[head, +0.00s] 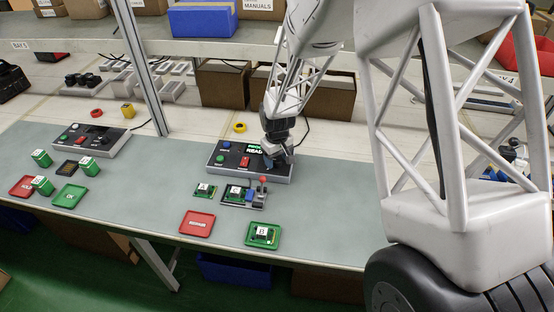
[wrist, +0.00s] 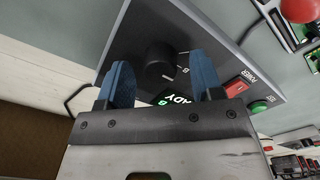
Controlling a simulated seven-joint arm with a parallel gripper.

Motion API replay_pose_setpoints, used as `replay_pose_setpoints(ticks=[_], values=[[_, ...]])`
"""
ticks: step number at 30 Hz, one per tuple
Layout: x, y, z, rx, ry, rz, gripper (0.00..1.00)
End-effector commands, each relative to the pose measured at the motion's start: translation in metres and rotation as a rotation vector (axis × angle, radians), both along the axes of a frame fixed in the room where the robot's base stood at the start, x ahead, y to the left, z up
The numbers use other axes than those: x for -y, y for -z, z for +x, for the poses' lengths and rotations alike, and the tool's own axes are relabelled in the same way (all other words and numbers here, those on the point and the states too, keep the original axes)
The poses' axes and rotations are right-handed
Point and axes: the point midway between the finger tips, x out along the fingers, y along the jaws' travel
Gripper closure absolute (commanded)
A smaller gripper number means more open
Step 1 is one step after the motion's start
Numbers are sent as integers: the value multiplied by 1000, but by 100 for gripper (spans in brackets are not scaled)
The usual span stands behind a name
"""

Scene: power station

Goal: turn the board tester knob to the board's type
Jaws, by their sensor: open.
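The board tester (head: 222,162) is a grey box with a black panel on the bench, and its screen is lit green with "READY". Its black round knob (wrist: 154,66) shows in the wrist view; its pointer is too dark to read. My gripper (wrist: 160,72) is open, its two blue fingers on either side of the knob, with no clear contact. In the head view my gripper (head: 277,158) is over the tester's right end and hides the knob. A green board (head: 237,193) with a white label sits in the fixture before the tester; its letter is too small to read surely.
A red-tipped lever (head: 263,180) stands beside the fixture. Another board (head: 205,190) lies left of it. A red tray (head: 197,223) is empty; a green tray (head: 275,243) holds a board marked B. A second tester (head: 90,140) stands at left. A shelf (head: 230,48) runs above.

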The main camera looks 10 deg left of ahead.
Motion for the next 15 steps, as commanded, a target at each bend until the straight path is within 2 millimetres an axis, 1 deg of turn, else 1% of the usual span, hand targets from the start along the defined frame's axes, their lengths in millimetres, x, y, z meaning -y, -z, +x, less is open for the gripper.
replay_pose_setpoints(ticks=[3, 12, 13, 15], values=[[0, 5, 0, 0, 0, 0, 40], [0, 6, 0, 0, 0, 0, 40], [0, 6, 0, 0, 0, 0, 41], [0, 6, 0, 0, 0, 0, 52]])
